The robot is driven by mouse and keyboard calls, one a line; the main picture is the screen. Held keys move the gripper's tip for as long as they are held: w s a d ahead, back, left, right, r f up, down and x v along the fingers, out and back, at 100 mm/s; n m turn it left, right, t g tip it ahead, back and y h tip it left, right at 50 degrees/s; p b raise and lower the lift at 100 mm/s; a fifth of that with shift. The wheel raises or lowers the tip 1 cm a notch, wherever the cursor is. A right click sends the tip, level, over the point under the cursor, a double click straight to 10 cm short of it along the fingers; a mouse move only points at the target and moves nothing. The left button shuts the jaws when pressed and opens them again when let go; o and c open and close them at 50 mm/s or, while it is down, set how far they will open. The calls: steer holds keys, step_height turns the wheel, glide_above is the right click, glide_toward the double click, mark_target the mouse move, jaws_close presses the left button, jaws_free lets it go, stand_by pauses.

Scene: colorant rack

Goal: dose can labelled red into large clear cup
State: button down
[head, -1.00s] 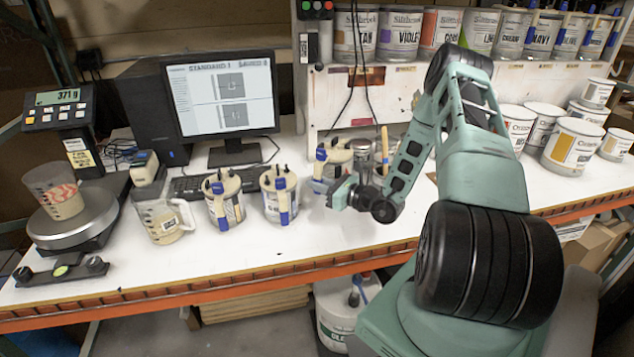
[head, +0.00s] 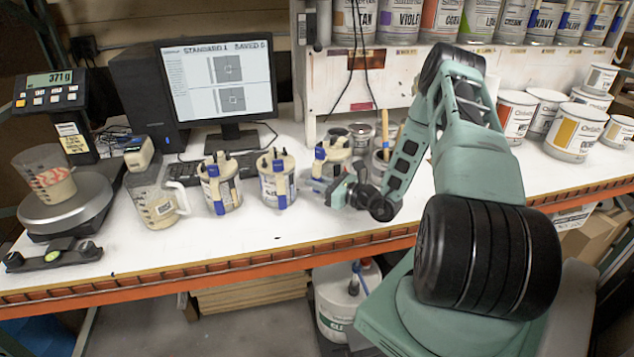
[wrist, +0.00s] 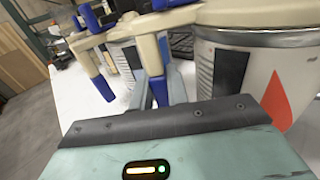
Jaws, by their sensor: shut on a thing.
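The can with a red drop on its label (wrist: 262,85) stands close on the right in the wrist view, under a cream lid with blue-tipped levers. My gripper (wrist: 157,92) is shut at a blue-tipped lever (wrist: 180,82) on that can's left side. In the head view my gripper (head: 328,188) is low in front of the third lidded can (head: 333,152); its label is hidden there. A clear cup with red print (head: 45,172) and pale contents stands on the scale at the far left. A clear handled jug (head: 155,203) with some pale contents stands beside the scale.
Two more lidded cans (head: 220,185) (head: 277,182) stand left of my gripper; one shows close in the wrist view (wrist: 122,58). The scale display (head: 50,88) reads 371 g. A monitor (head: 220,85) is behind. The bench front (head: 240,235) is clear.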

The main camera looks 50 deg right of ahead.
steer(key=shift+f+b, duration=0.45)
steer(key=shift+f, duration=0.05)
steer(key=c, duration=1.3)
jaws_free()
steer(key=shift+f, duration=0.1)
steer(key=b+v, duration=0.5)
steer(key=v, duration=1.2)
steer(key=shift+s+d, duration=0.15)
steer(key=shift+s, duration=0.05)
steer(key=shift+w, duration=0.1)
